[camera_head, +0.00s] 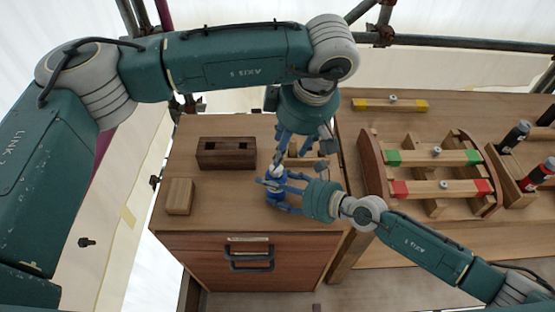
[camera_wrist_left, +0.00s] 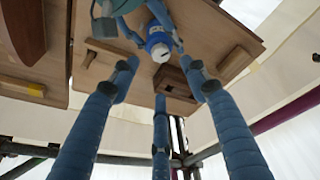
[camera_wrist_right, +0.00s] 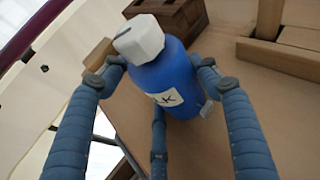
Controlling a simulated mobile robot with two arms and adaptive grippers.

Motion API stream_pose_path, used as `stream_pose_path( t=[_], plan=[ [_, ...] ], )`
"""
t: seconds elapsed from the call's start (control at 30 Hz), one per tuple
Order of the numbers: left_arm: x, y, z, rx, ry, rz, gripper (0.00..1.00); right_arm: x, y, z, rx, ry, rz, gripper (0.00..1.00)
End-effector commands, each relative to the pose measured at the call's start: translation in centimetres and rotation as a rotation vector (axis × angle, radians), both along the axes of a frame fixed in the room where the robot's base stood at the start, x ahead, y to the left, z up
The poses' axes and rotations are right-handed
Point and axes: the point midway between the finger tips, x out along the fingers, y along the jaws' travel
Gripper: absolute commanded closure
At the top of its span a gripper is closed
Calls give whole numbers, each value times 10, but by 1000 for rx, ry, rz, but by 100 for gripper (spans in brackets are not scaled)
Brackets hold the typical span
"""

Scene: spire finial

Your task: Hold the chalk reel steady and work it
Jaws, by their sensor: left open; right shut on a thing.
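The chalk reel is a blue bottle-like body with a white faceted cap. It stands on the wooden cabinet top (camera_head: 215,215) in the head view, partly hidden by fingers. The right wrist view shows the reel (camera_wrist_right: 172,85) large, with a white label bearing a dark "K". My right gripper (camera_head: 277,189) is shut around its body from the right side. My left gripper (camera_head: 287,148) is open above and behind the reel, its fingers pointing down. In the left wrist view the reel (camera_wrist_left: 158,42) lies beyond my spread fingers, cap towards me, not between them.
A dark slotted wooden block (camera_head: 226,153) and a pale wooden block (camera_head: 179,197) sit to the left. A drawer with a dark handle (camera_head: 251,258) is below. A curved wooden rack (camera_head: 373,165) with colour-ended bars, a yellow-ended bar (camera_head: 390,104) and bottles (camera_head: 514,136) occupy the right bench.

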Motion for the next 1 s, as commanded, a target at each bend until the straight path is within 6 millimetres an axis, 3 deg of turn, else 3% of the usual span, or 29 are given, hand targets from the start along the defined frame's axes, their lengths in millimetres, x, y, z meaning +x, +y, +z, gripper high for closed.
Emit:
stream_pose_path(
  t=[0.1,0.27,0.7,1.0],
  plan=[
    [-8,-5,6,98,-31,-214,54,0,0,0,0,0,0,68],
    [-9,-5,3,152,-41,-322,54,0,0,0,0,0,0,68],
    [14,14,-71,150,-38,-320,54,0,0,0,0,-2,-1,68],
    [24,21,-100,149,-41,-320,54,0,0,0,1,-1,-1,68]
  ],
)
